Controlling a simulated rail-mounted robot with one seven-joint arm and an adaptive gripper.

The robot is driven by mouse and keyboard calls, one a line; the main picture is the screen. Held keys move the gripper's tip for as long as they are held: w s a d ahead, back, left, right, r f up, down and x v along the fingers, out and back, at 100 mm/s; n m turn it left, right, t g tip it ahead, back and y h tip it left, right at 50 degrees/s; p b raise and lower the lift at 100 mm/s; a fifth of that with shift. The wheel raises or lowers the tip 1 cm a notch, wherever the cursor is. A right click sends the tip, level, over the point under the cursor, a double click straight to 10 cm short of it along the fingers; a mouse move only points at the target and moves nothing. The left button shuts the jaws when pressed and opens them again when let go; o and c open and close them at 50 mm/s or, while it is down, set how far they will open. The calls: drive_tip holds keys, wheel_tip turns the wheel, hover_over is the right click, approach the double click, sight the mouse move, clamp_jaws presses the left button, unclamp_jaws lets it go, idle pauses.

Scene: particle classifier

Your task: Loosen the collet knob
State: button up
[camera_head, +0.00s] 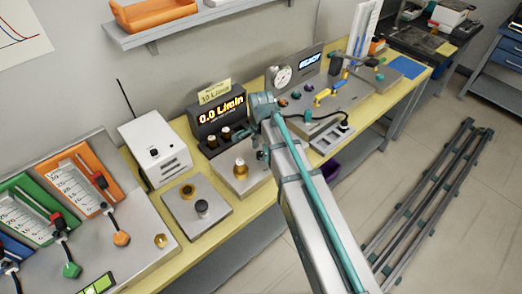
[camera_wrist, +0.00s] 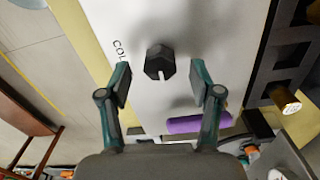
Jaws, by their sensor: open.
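The collet knob (camera_wrist: 161,60) is a black faceted knob with a slot, on a light panel beside partly hidden "COL" lettering in the wrist view. My gripper (camera_wrist: 160,79) is open, with one teal finger on each side of the knob. Side gaps show between the fingers and the knob, and nothing is held. I cannot tell the height of the fingertips above the panel. In the head view my arm reaches over the bench, and I cannot pick out the collet knob there.
A purple cylinder (camera_wrist: 198,123) lies close to the right finger in the wrist view. A dark rack (camera_wrist: 284,50) stands at right. In the head view, the yellow bench (camera_head: 262,203) carries a flow display (camera_head: 221,116) and a white box (camera_head: 155,148) left of my arm.

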drive_tip(key=shift+f, duration=0.6)
drive_tip(key=c, duration=1.1)
drive_tip(key=shift+c, duration=0.2)
